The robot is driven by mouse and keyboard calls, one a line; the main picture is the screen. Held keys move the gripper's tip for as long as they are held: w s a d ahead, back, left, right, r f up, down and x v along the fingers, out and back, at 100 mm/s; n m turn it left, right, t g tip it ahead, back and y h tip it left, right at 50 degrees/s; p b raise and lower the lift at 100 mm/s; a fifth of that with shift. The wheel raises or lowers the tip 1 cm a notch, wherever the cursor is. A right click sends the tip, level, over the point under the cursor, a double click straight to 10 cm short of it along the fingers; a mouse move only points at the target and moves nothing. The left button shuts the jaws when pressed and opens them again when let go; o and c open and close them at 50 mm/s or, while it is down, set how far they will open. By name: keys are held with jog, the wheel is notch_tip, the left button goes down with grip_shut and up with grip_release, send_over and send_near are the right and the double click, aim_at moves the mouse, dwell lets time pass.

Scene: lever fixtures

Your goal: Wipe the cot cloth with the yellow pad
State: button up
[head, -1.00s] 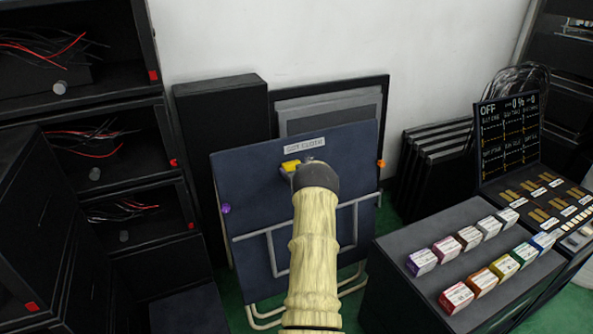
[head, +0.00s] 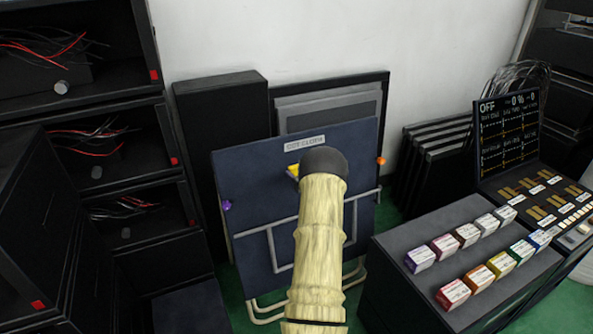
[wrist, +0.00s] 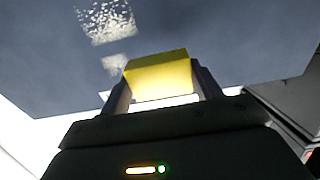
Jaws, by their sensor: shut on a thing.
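The cot cloth (head: 246,190) is a dark blue upright panel with a label "COT CLOTH" near its top edge. In the wrist view the cloth (wrist: 200,30) fills the upper part of the picture. The yellow pad (wrist: 160,75) is between the two fingers of my gripper (wrist: 158,88), which is shut on it. In the head view only a small corner of the pad (head: 293,171) shows, just below the label; my arm hides the rest. The pad is in front of the cloth's upper part; I cannot tell whether it touches the cloth.
A purple knob (head: 227,205) is on the cloth's left edge and an orange one (head: 380,161) on its right. A grey rail frame (head: 271,245) crosses the lower front. A dark cabinet (head: 430,285) with several coloured boxes stands right. Black shelves with wires (head: 85,125) stand left.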

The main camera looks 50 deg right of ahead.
jog(key=shift+a, duration=0.25)
jog(key=shift+p+v, duration=0.35)
jog(key=shift+v, duration=1)
